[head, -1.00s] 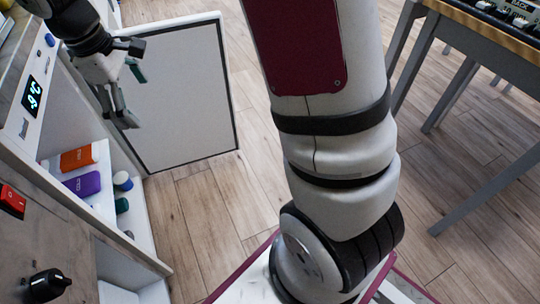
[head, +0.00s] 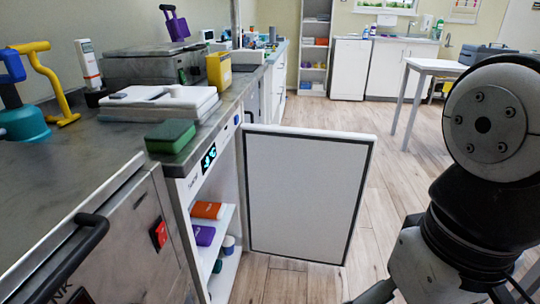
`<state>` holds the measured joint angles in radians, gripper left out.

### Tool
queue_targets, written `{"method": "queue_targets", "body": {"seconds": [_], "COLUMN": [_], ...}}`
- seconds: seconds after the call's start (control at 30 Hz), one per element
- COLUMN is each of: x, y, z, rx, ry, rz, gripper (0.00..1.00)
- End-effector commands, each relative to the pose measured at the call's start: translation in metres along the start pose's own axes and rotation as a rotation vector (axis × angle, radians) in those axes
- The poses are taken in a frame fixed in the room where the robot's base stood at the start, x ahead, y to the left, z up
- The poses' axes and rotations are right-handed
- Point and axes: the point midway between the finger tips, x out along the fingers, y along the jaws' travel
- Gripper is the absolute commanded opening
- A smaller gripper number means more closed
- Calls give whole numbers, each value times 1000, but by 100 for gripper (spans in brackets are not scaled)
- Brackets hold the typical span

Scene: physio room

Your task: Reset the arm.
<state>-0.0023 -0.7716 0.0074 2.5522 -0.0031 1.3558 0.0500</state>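My arm is folded at the right edge of the head view, with a large round joint close to the camera. The silver body of my gripper (head: 425,275) shows below a black wrist at the bottom right. Its fingertips are cut off by the frame edge, so I cannot tell whether it is open or shut, or whether it holds anything. It is to the right of the open white cabinet door (head: 305,195) and apart from it.
The open cabinet holds an orange box (head: 208,210), a purple box (head: 203,235) and small jars. The counter (head: 75,165) carries a green block (head: 171,135), white pads (head: 160,102) and a yellow container (head: 220,71). A white table (head: 437,66) stands behind. Wooden floor is clear beyond the door.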

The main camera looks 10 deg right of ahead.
Motion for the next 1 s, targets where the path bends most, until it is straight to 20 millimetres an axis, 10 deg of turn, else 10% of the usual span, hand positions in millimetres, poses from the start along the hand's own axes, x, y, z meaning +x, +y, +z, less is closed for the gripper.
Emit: {"method": "queue_targets", "body": {"seconds": [1.0], "x": [-15], "y": [0], "z": [0], "rx": [6], "ry": [13], "rz": [-8], "gripper": [93]}}
